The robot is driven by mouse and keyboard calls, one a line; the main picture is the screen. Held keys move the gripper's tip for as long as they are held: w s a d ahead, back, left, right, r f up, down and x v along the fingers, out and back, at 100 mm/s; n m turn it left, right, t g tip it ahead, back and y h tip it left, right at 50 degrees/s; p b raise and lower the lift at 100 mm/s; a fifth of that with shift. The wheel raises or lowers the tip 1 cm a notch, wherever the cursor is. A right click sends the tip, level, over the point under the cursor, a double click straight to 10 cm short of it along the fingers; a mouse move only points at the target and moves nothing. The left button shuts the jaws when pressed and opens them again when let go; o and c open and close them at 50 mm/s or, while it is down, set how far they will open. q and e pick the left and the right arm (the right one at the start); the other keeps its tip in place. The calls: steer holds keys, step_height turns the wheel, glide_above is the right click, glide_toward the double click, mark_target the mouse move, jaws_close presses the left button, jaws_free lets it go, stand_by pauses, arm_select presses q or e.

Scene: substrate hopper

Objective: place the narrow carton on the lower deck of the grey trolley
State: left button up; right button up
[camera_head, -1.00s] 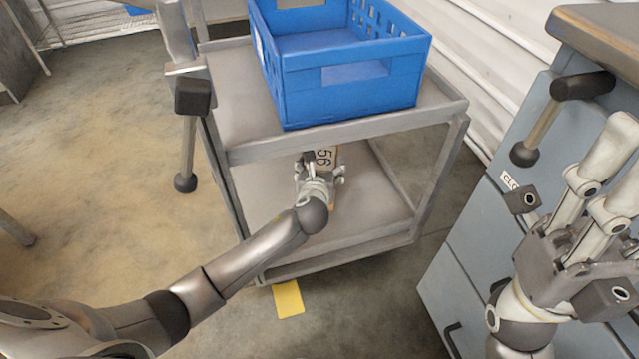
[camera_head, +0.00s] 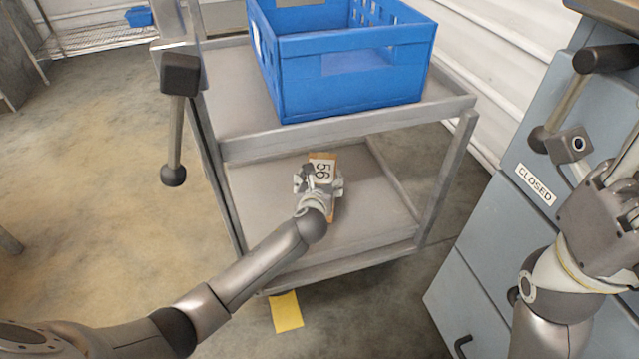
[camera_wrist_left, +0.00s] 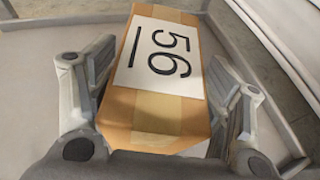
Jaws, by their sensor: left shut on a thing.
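The narrow carton (camera_head: 325,160) is brown with a white label marked 56. My left gripper (camera_head: 318,180) is shut on it, over the lower deck (camera_head: 370,205) of the grey trolley (camera_head: 447,180). In the left wrist view the carton (camera_wrist_left: 160,112) lies between the two fingers of the left gripper (camera_wrist_left: 165,105), one on each side. I cannot tell whether its underside touches the deck. My right gripper (camera_head: 612,215) is at the right edge of the head view, partly cut off, away from the trolley; its fingertips are hidden or out of frame.
A blue crate (camera_head: 350,92) stands on the trolley's upper deck, above the carton. A blue-grey cabinet (camera_head: 485,240) with a CLOSED label stands to the right. A yellow patch (camera_head: 286,311) lies on the floor before the trolley. The lower deck around the carton looks clear.

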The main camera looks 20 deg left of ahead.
arm_select(q)
steer(key=o, duration=1.9)
steer(key=shift+o, duration=0.2)
